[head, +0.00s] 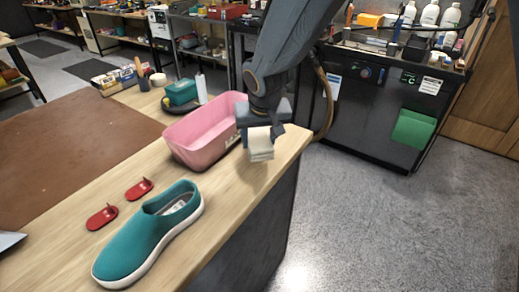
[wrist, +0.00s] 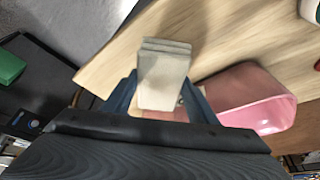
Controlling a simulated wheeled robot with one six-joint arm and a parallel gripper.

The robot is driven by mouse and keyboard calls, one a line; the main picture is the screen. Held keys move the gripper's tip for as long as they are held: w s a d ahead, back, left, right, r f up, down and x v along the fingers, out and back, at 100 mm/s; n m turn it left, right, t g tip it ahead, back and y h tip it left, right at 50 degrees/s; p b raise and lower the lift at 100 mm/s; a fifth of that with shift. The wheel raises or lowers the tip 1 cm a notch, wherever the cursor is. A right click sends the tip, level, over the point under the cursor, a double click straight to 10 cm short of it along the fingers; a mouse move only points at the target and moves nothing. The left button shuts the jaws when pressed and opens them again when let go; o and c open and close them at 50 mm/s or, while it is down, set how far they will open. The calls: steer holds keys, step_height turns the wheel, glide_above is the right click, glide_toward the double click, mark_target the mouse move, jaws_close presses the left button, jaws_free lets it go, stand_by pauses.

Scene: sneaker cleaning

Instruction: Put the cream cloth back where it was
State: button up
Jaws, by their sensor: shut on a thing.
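My gripper (wrist: 160,95) is shut on the cream cloth (wrist: 163,70), a folded stack held between its two fingers. In the head view the cloth (head: 260,145) hangs below my gripper (head: 263,128), over the right end of the wooden table (head: 212,172). It is just right of the pink bin (head: 203,127) and appears to be above the tabletop; the exact gap cannot be told. The wrist view shows bare tabletop around the cloth, with the pink bin (wrist: 262,95) to its right.
A teal sneaker (head: 150,232) stands at the table's front, near two red items (head: 102,217). A teal box (head: 181,92) and white bottle (head: 201,88) are behind the bin. The table's right edge drops to grey floor (head: 370,220).

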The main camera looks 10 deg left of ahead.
steer(key=shift+f, duration=2.15)
steer(key=shift+f+b, duration=0.2)
steer(key=shift+b, duration=0.1)
steer(key=o, duration=0.9)
steer(key=shift+r, duration=0.2)
steer(key=shift+s+r, duration=0.1)
steer(key=shift+r, duration=0.2)
steer(key=b+v, duration=0.1)
steer(key=v, duration=1)
steer(key=shift+s+r, duration=0.15)
steer(key=shift+r, duration=0.05)
